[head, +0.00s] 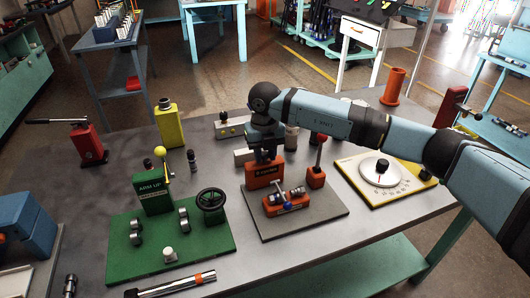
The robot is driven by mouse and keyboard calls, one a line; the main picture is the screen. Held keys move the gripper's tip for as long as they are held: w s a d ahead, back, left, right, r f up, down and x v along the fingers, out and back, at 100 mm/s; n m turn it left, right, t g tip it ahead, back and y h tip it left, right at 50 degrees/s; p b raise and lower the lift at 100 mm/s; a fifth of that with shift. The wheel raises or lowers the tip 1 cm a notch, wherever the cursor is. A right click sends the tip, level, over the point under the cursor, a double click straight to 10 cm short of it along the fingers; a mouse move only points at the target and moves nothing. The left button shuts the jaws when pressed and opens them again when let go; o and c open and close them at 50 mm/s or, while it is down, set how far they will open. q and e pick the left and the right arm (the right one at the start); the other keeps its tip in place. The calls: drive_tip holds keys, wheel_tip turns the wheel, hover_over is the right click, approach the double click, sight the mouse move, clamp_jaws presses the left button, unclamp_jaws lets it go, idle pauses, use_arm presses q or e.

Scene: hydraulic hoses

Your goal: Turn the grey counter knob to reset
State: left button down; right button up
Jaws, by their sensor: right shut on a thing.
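An orange block with a dark label strip (264,174), which looks like the counter, stands at the back of a grey plate (323,212) on the workbench. My right arm reaches in from the right. Its dark gripper (266,153) points down onto the top of this block. The fingers are shut at the block's top. The grey knob itself is hidden by the gripper, so how it is turned cannot be seen. My left gripper is not in view.
A low orange fixture (286,202) and an orange lever base (316,177) stand close by. A green panel with a handwheel (211,200) is to the left. A yellow dial plate (383,178) is to the right, below my forearm. A steel tube lies in front.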

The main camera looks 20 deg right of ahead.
sight(265, 154)
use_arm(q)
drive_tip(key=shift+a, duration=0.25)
use_arm(e)
drive_tip(key=shift+r+m, duration=0.1)
drive_tip(key=shift+m, duration=1)
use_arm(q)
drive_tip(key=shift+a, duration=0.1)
use_arm(e)
drive_tip(key=o, duration=0.9)
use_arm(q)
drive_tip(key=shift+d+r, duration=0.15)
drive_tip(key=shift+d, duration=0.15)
use_arm(e)
wheel_tip(265, 154, up, 14)
drive_tip(key=shift+f, duration=0.15)
